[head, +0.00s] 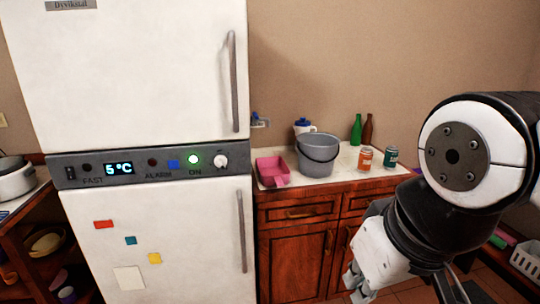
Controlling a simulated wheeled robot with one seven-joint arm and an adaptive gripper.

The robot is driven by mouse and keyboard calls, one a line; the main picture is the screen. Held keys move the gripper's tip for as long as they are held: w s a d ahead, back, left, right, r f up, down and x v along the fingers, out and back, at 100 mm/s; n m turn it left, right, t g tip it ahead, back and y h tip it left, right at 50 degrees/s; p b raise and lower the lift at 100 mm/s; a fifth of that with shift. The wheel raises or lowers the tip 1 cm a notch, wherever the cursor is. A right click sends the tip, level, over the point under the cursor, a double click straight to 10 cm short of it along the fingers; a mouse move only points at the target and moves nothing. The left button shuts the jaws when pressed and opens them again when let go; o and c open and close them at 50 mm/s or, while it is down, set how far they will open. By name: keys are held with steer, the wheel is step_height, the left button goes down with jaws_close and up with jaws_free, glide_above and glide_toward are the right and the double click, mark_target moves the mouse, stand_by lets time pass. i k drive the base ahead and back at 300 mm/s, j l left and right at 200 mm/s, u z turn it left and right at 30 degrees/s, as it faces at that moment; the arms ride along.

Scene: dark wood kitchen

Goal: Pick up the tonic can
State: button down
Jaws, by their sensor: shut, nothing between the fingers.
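Two cans stand upright on the pale countertop (335,180) right of the fridge. One is an orange can (365,160) and one is a teal can (390,157), to its right. Their labels are too small to read, so I cannot tell which is the tonic. Both cans stand free, with a small gap between them. My arm fills the right side of the head view, in front of the counter's right end. Its lower links hang in front of the cabinets and reach the bottom edge.
A grey bucket (317,156) stands left of the cans, with a pink tray (271,171) beyond it. A green bottle (356,130) and a brown bottle (368,131) stand behind. A white fridge (150,80) blocks the left. Counter in front of the bucket is clear.

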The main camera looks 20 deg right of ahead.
mark_target(366, 156)
steer(key=i+l, duration=0.15)
steer(key=l, duration=0.3)
steer(key=i+l, duration=0.1)
steer(key=l, duration=0.4)
steer(key=i+l, duration=0.15)
steer(key=l, duration=0.3)
steer(key=i+l, duration=0.15)
steer(key=l, duration=0.35)
steer(key=i+l, duration=0.15)
steer(key=l, duration=0.3)
steer(key=i+l, duration=0.1)
steer(key=l, duration=0.35)
steer(key=i+l, duration=0.15)
steer(key=l, duration=0.35)
steer(key=i+l, duration=0.15)
steer(key=l, duration=0.3)
steer(key=z, duration=0.05)
